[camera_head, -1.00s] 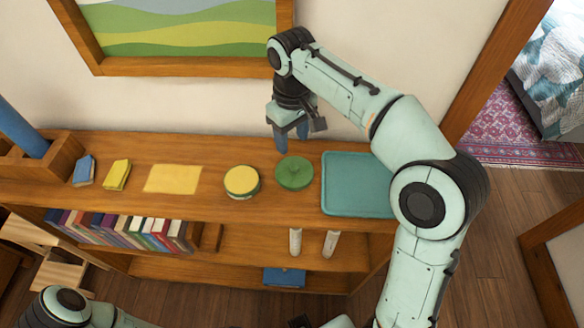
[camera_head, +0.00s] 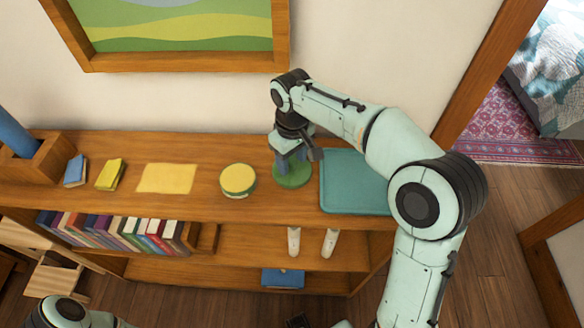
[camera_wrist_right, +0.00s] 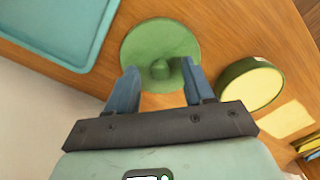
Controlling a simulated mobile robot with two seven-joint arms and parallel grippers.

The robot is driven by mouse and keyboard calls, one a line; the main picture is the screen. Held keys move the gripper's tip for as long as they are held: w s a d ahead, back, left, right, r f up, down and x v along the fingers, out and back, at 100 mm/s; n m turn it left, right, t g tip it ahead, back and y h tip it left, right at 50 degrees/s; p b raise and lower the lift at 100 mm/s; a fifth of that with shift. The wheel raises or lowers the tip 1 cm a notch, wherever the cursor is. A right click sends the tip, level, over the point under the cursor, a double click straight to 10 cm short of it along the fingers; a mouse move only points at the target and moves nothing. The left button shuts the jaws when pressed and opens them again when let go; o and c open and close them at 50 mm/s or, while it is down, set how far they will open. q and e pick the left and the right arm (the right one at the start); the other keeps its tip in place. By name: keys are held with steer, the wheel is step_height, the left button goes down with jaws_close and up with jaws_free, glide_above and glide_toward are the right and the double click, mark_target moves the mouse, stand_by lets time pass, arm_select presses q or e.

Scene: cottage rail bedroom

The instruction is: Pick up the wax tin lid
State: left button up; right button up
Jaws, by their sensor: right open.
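The wax tin lid, a green disc with a small knob (camera_head: 292,177), lies flat on the wooden shelf top, partly hidden by my gripper in the head view. It also shows in the right wrist view (camera_wrist_right: 160,44). My right gripper (camera_wrist_right: 160,82) is open, with its two blue fingers on either side of the knob, over the lid. I cannot tell whether the fingers touch the lid. A round tin with a yellow top and green side (camera_head: 238,180) stands left of the lid. My left gripper is not in view.
A teal tray (camera_head: 352,190) lies close right of the lid. Left of the tin are a yellow sheet (camera_head: 166,179), a yellow item (camera_head: 111,174), a blue item (camera_head: 76,170) and a wooden holder (camera_head: 42,160). Books (camera_head: 120,233) stand on the lower shelf. The wall rises behind.

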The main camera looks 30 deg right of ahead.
jaws_close()
